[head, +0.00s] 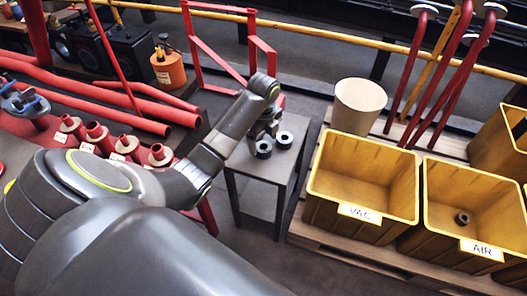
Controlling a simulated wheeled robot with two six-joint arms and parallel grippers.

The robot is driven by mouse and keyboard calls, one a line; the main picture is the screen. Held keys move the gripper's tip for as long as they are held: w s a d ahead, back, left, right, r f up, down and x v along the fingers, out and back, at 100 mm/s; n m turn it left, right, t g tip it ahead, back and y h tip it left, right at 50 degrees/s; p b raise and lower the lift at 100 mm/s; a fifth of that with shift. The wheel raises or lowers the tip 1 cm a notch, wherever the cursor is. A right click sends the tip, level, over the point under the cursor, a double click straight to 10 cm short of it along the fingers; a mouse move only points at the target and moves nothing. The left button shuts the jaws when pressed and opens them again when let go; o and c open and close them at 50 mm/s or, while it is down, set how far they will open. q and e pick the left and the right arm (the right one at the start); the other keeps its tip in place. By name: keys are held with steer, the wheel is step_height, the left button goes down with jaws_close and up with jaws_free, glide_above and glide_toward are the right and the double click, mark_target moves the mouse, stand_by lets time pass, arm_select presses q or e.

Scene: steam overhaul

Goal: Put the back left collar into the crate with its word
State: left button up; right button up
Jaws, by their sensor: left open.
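Two dark ring-shaped collars show on a small grey table (240,162): one front left collar (263,150) and one collar to its right (285,140). My left gripper (262,132) points down over the table's back left part, just behind these collars. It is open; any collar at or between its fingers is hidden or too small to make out. No word on the collars can be read. A yellow crate labelled VAC (322,192) stands right of the table and looks empty. A yellow crate labelled AIR (433,222) beside it holds one dark collar (462,218). My right gripper is not in view.
A third yellow crate (487,135) is cut off at the right edge, its label unseen. A cream bin (359,104) stands behind the VAC crate. Red bent pipes (457,75) rise behind the crates. Red pipes and fittings (120,150) lie at left.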

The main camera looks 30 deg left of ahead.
arm_select(q)
step_height(320, 180, down, 2)
steer(key=shift+f, duration=0.1)
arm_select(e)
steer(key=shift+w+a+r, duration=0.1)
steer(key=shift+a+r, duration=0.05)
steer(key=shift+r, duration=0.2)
arm_select(q)
steer(key=shift+c, duration=0.2)
steer(key=c, duration=1.5)
steer(key=shift+r, duration=0.2)
